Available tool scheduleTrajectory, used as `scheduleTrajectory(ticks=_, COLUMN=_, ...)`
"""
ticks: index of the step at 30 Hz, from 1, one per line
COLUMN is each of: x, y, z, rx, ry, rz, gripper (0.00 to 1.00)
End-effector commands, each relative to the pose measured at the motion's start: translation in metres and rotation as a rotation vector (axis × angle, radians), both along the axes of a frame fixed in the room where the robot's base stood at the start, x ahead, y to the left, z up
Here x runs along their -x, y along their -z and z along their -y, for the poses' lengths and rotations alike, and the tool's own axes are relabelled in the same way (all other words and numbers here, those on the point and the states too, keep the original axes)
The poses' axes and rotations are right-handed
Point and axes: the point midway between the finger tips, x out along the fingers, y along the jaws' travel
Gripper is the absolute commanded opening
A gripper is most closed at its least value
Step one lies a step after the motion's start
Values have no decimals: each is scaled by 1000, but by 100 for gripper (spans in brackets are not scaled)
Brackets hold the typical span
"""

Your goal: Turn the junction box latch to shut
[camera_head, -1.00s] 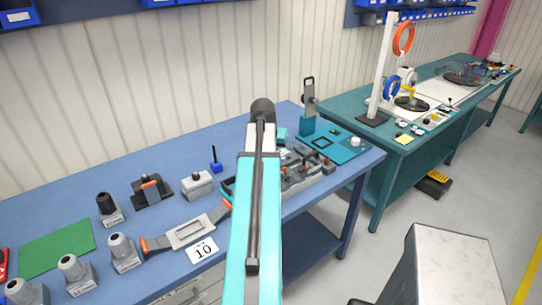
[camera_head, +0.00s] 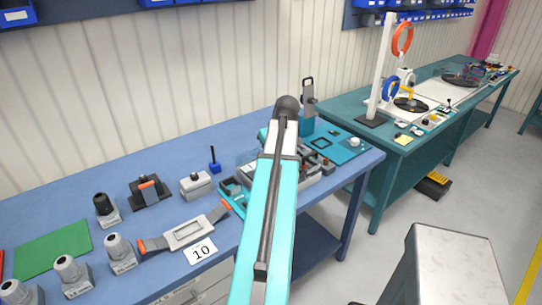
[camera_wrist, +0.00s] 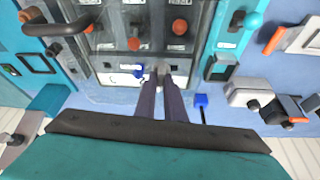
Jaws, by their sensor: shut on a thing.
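The junction box appears to be the grey panel unit with orange knobs (camera_wrist: 130,45) at the top middle of the wrist view. In the head view, part of the grey unit (camera_head: 318,172) shows right of my arm, which covers the rest. In the wrist view my gripper (camera_wrist: 162,78) reaches the unit's near edge, its two dark fingers close together. They are shut on a small grey piece (camera_wrist: 163,67), apparently the latch; the fingertips hide most of it, so its angle is unclear. A blue piece (camera_wrist: 139,71) on a white label sits just left of them. The head view hides my gripper.
A small blue holder (camera_wrist: 201,101) and a grey box with a black knob (camera_wrist: 248,94) stand right of my fingers. A teal panel (camera_head: 338,146) lies right of the unit. The blue table (camera_head: 110,168) has bare room toward the wall.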

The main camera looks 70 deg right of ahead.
Motion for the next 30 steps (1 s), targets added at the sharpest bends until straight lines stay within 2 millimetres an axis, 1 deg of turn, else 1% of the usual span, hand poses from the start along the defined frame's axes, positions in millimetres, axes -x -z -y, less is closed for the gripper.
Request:
scheduleTrajectory(ticks=1, x=6, y=4, z=0, rx=-7, ry=-22, rz=-12, gripper=0)
scheduleTrajectory(ticks=9, x=6, y=3, z=0, rx=-8, ry=-123, rz=-13, gripper=0)
scheduleTrajectory(ticks=24, x=6, y=3, z=-1, rx=-8, ry=-144, rz=-13, gripper=0)
scheduleTrajectory(ticks=25, x=6, y=3, z=-1, rx=-8, ry=-144, rz=-13, gripper=13)
scheduleTrajectory(ticks=27, x=6, y=3, z=-1, rx=-9, ry=-144, rz=-12, gripper=24)
scheduleTrajectory(ticks=28, x=6, y=3, z=-1, rx=-9, ry=-144, rz=-11, gripper=28)
scheduleTrajectory(ticks=30, x=5, y=3, z=-1, rx=-9, ry=-144, rz=-10, gripper=28)
